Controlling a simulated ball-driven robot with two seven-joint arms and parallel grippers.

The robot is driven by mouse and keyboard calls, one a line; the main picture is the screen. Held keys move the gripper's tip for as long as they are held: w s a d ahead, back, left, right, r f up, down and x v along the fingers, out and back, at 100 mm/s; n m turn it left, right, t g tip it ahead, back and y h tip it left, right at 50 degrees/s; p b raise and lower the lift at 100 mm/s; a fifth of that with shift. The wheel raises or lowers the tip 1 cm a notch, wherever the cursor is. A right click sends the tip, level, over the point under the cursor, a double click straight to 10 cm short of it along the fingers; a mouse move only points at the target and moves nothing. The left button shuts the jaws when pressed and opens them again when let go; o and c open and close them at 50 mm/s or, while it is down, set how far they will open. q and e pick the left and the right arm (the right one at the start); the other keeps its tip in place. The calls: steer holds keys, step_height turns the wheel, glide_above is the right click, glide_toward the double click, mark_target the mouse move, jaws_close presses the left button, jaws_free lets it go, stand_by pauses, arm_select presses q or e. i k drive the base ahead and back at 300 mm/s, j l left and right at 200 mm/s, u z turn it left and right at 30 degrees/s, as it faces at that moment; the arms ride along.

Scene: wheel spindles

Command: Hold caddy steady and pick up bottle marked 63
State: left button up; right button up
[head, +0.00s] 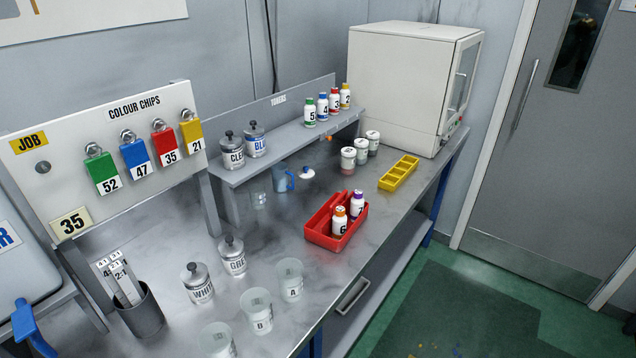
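The red caddy (318,239) sits on the metal bench near its front edge, right of centre. Two white bottles stand upright in it. The orange-capped bottle (340,221) shows a 6; I cannot read 63 on it. Behind it to the right, the purple-capped bottle (357,206) shows what looks like a 7. The bottles hide part of the caddy's inside. Neither of my grippers shows in the head view, and nothing is touching the caddy or its bottles.
A yellow tray (398,173) and white-lidded pots (361,151) are behind the caddy. Beakers (257,311) stand at the front left. The bench just left of the caddy is clear.

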mark_target(339, 220)
steer(key=i+l+u, duration=0.1)
steer(key=u, duration=0.35)
steer(key=l+u, duration=0.1)
steer(key=u, duration=0.35)
steer(key=i+l+u, duration=0.1)
steer(key=u, duration=0.3)
steer(key=l+u, duration=0.25)
steer(key=u, duration=0.2)
